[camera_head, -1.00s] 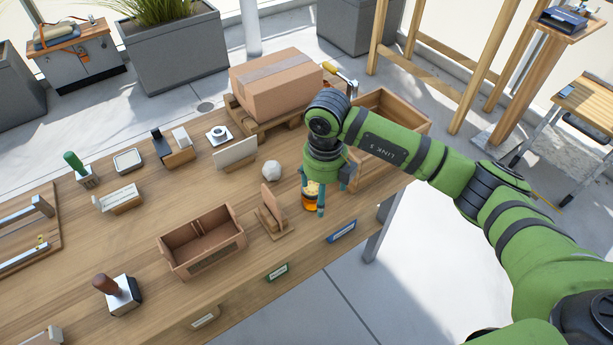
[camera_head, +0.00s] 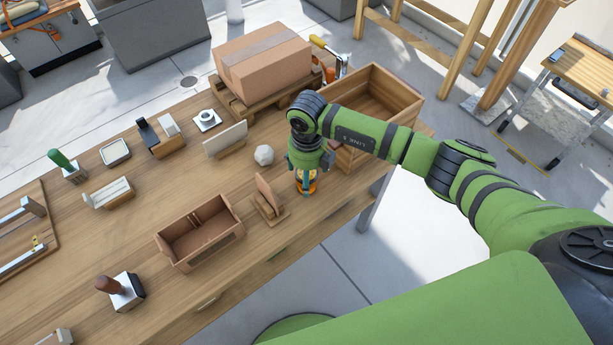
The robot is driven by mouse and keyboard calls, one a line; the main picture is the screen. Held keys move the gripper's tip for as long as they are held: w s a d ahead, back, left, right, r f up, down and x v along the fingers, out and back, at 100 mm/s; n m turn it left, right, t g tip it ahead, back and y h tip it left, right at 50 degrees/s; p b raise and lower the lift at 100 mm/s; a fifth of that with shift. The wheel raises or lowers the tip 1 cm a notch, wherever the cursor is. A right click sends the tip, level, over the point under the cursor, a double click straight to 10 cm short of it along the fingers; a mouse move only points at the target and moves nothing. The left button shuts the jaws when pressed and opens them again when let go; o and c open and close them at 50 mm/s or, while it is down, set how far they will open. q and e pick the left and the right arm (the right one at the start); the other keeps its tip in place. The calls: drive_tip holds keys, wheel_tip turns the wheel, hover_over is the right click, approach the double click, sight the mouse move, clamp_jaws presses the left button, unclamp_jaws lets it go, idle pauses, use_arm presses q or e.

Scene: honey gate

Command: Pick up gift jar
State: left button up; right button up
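The gift jar, a small amber jar (camera_head: 311,187), stands near the table's front edge, right of a small wooden stand. My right gripper (camera_head: 306,184) points down over it, with teal fingers reaching down around its sides. The gripper hides most of the jar, and I cannot tell whether the fingers press on it. My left gripper is not in view.
A wooden stand with an upright board (camera_head: 268,200) is close on the left of the jar, and a whitish faceted lump (camera_head: 263,155) is behind it. An open wooden crate (camera_head: 415,103) stands behind right. An empty brown box (camera_head: 232,246) is further left.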

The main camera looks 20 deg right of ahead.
drive_tip(key=c, duration=1.5)
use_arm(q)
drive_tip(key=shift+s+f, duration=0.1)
use_arm(e)
drive_tip(key=shift+o, duration=0.2)
drive_tip(key=shift+s, duration=0.1)
